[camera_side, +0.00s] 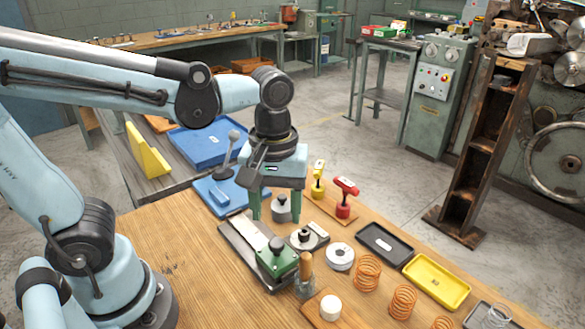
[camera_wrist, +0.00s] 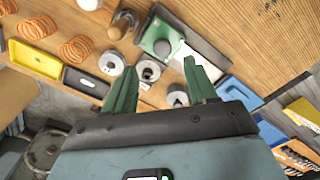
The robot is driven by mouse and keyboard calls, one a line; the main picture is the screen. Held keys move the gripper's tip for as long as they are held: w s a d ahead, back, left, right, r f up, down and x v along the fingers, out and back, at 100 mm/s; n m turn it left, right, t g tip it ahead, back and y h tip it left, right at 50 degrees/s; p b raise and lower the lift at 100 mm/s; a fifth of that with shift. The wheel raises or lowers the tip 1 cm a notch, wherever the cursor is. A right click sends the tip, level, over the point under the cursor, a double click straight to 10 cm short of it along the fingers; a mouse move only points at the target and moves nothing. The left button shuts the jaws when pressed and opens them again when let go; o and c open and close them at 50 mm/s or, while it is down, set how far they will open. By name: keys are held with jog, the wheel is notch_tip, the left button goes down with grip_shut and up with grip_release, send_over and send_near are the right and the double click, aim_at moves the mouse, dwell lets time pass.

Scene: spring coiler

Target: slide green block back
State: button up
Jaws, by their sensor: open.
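The green block (camera_side: 278,259) has a dark round knob on top. It sits at the near end of a dark slide base with a light metal strip (camera_side: 246,236), which runs away to the upper left. The block also shows in the wrist view (camera_wrist: 156,38), beyond my fingertips, with the pale strip beside it. My gripper (camera_side: 277,214) is open and points down, farther back than the block and apart from it. In the wrist view, nothing is held between its green fingers (camera_wrist: 161,68).
Close to the block are a round dial on a plate (camera_side: 306,237), a white ring (camera_side: 340,256) and a wooden-handled tool (camera_side: 306,275). Copper springs (camera_side: 367,273), black (camera_side: 384,243) and yellow trays (camera_side: 437,281) lie right. A blue lever base (camera_side: 219,193) stands behind. The wooden table left is clear.

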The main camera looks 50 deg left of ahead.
jog(key=shift+r, duration=2.35)
jog(key=w+a+f+m+t, duration=0.2)
jog(key=a+f+m+t, duration=0.2)
jog(key=m, duration=0.5)
jog(key=shift+w+a+f+t, duration=0.25)
jog(key=shift+a+t, duration=1)
jog(key=shift+t, duration=0.35)
